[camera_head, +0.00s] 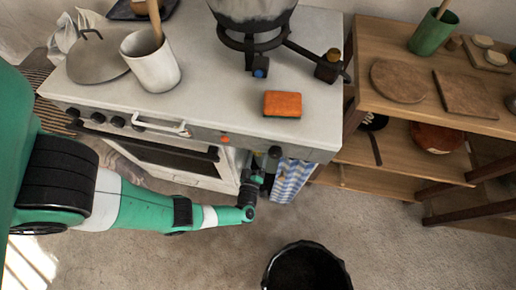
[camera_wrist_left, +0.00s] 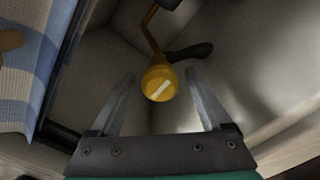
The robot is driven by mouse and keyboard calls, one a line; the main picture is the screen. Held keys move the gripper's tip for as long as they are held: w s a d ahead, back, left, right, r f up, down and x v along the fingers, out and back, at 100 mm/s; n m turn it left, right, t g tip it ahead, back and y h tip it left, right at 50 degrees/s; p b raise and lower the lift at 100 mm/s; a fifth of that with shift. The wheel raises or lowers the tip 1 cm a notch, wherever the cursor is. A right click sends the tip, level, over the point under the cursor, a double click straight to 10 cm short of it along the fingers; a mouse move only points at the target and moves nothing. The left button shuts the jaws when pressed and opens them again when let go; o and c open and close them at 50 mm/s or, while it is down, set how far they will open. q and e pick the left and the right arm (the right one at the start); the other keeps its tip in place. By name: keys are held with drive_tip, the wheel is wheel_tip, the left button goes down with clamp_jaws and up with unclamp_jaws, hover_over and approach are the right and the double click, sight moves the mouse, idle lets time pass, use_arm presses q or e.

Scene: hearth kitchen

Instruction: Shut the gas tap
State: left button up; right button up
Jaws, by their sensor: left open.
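In the head view my left gripper (camera_head: 262,172) reaches in below the stove's right front, and the tap is hidden there. My right gripper is not in view.
A blue-and-white checked cloth (camera_head: 291,178) hangs close by, also at the left of the wrist view (camera_wrist_left: 28,62). The white stove (camera_head: 215,105) carries an orange sponge (camera_head: 282,104) and a pot (camera_head: 252,12). A black bin (camera_head: 307,268) stands on the floor. Wooden shelves (camera_head: 400,115) stand right.

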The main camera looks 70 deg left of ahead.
use_arm(q)
drive_tip(key=p+v, duration=0.1)
drive_tip(key=v, duration=1)
drive_tip(key=shift+s+d, duration=0.2)
drive_tip(key=shift+d, duration=0.05)
